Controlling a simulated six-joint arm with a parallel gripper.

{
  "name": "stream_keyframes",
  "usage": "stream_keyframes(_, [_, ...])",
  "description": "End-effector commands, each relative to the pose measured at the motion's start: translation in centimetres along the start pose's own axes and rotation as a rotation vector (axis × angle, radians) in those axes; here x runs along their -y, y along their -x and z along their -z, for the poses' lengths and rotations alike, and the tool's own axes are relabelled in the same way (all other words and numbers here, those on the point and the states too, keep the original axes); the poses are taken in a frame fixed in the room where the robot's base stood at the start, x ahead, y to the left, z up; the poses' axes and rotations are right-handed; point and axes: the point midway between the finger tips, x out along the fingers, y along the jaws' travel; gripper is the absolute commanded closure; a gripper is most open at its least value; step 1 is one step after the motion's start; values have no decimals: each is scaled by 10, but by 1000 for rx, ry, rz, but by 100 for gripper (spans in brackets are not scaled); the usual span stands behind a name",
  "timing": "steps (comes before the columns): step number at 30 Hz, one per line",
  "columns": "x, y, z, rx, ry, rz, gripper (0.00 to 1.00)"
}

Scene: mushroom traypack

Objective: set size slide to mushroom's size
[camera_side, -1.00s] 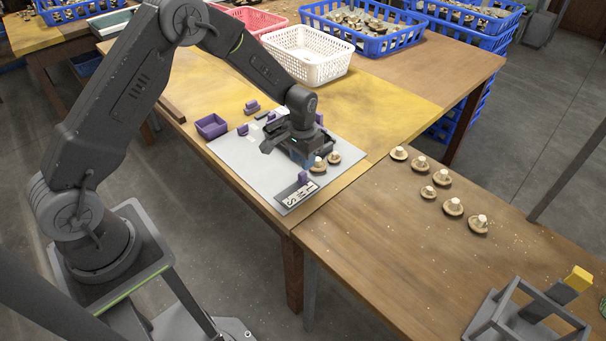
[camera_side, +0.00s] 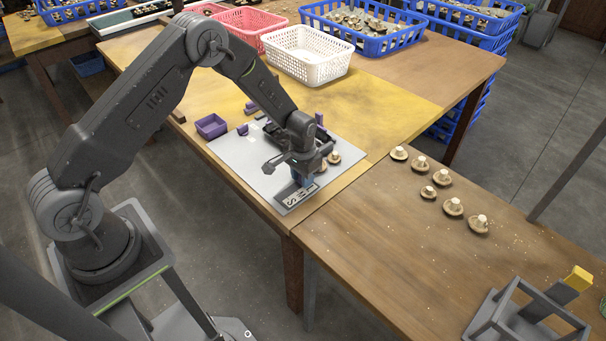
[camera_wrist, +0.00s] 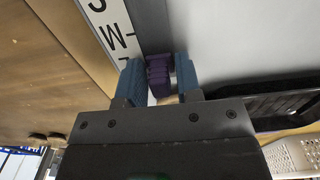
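The size slide, a small ridged purple block (camera_wrist: 158,76), stands beside the white lettered size strip (camera_wrist: 112,25); S and M are readable in the wrist view. The strip also shows in the side view (camera_side: 298,196), at the mat's near corner. My gripper (camera_wrist: 160,75) is lowered over the slide, with one blue finger on each side of it. The fingers look open around the block, with very narrow gaps. In the side view my gripper (camera_side: 303,179) hides the slide. Two brown mushrooms, one of them (camera_side: 334,158), are just behind the gripper, the other partly hidden.
The grey mat (camera_side: 235,152) holds other purple pieces, and a purple tray (camera_side: 211,126) stands at its left edge. A white basket (camera_side: 307,56) is behind. Several mushrooms (camera_side: 442,178) lie on the right table. A grey stand (camera_side: 525,318) is at lower right.

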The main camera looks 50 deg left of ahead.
Motion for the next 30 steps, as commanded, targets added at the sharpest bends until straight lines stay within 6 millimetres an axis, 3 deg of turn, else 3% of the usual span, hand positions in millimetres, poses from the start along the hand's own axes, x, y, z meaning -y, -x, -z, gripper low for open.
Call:
stream_keyframes(6, [0,0,0,0,0,0,87])
stream_keyframes(30, [0,1,-36,0,0,0,88])
